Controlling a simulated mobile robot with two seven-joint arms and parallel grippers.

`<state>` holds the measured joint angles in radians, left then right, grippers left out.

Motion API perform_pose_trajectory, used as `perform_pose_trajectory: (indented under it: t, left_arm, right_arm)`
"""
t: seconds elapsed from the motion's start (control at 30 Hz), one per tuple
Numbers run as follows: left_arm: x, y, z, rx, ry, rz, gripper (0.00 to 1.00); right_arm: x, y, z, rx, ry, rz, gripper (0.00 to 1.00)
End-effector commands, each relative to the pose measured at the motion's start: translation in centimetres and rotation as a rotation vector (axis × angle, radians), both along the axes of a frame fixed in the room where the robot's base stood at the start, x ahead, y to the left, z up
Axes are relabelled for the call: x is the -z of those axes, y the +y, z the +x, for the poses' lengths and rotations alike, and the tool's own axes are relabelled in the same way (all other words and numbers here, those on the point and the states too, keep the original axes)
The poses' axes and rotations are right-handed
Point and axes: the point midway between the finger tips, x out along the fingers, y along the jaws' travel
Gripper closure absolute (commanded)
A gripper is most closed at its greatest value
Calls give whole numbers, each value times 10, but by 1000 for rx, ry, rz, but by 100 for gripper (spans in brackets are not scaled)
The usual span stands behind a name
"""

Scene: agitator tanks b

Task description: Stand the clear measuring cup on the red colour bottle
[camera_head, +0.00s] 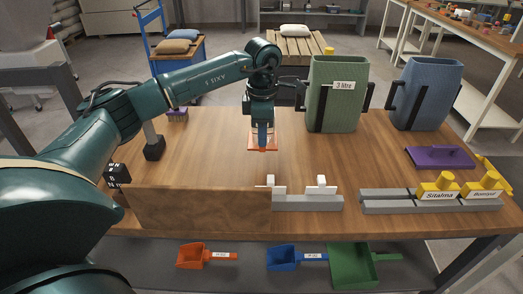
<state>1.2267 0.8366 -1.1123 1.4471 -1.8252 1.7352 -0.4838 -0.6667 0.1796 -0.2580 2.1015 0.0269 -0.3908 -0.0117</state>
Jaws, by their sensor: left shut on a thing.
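My left gripper (263,143) points straight down over the middle of the wooden table. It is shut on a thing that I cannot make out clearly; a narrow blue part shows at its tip. A flat orange-red piece (254,146) with a pale edge lies directly under the tip, and I cannot tell whether they touch. I cannot make out a clear measuring cup or a red colour bottle. My right gripper is not in view.
A green bin (336,105) labelled "3 litre" and a blue bin (426,98) stand at the back right. A purple plate (425,158), grey rails (380,207), yellow labelled blocks (440,184) and a wooden board (200,211) are nearer. Scoops (192,256) lie below the front edge.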

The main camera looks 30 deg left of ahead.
Motion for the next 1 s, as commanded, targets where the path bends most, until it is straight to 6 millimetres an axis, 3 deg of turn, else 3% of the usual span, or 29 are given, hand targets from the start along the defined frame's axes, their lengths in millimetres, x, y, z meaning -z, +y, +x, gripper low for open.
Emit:
perform_pose_trajectory:
  t: [0.1, 0.5, 0.9, 0.93, 1.0]
  left_arm:
    - [19, 0, 0, 0, 2, -1, 100]
    - [62, 0, 0, 1, 1, 0, 100]
    - [71, 0, 0, 1, -1, 0, 100]
    - [70, 0, 0, 1, -1, 0, 83]
    - [70, 0, 0, 1, -1, 0, 77]
  right_arm:
    - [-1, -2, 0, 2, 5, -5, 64]
    - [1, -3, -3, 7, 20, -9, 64]
    - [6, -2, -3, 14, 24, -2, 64]
    - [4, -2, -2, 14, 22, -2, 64]
    - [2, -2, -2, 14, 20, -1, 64]
